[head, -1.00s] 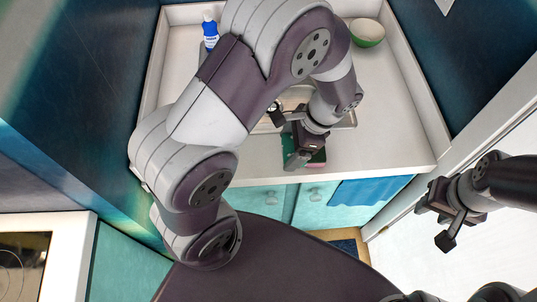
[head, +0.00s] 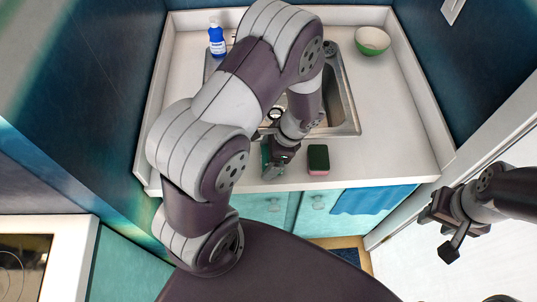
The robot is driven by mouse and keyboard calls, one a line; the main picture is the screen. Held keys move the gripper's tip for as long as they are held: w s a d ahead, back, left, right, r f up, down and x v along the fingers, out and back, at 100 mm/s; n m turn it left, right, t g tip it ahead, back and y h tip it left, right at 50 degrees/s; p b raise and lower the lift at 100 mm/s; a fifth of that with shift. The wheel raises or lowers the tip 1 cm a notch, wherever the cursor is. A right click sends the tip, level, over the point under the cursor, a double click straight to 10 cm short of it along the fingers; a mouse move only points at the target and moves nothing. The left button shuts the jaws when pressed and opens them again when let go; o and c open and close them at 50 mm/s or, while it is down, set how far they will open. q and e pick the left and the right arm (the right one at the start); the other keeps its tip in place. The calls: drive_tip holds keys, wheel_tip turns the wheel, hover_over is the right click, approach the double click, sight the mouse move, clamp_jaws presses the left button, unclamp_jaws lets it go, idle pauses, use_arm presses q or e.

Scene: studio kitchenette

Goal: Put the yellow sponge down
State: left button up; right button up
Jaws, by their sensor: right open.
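My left gripper (head: 277,164) is over the front strip of the counter, before the sink. It is shut on a thin upright thing with a teal-green face (head: 265,157), which I take to be the yellow sponge. No yellow shows, and the gripper hides most of it. I cannot tell whether its lower edge touches the counter. A second sponge (head: 318,160), dark green on top with a reddish edge, lies flat on the counter just right of my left gripper. My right gripper (head: 447,224) is open and empty, off to the right of the counter.
The steel sink (head: 347,110) lies behind, partly hidden by my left arm. A blue bottle (head: 217,40) stands at the back left, a green bowl (head: 372,41) at the back right. The counter (head: 385,150) right of the flat sponge is clear. A blue towel (head: 372,200) hangs in front.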

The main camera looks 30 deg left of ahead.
use_arm(q)
drive_tip(key=shift+r, duration=0.2)
drive_tip(key=v, duration=1.2)
drive_tip(key=s+r+n+t+h+p, duration=0.1)
drive_tip(key=s+r+n+t+h, duration=0.2)
drive_tip(key=s+n, duration=0.3)
drive_tip(key=a+r+n+h, duration=0.1)
drive_tip(key=n, duration=0.4)
drive_tip(key=shift+s+n+t, duration=0.15)
drive_tip(key=shift+n+t, duration=0.15)
drive_tip(key=shift+t, duration=0.1)
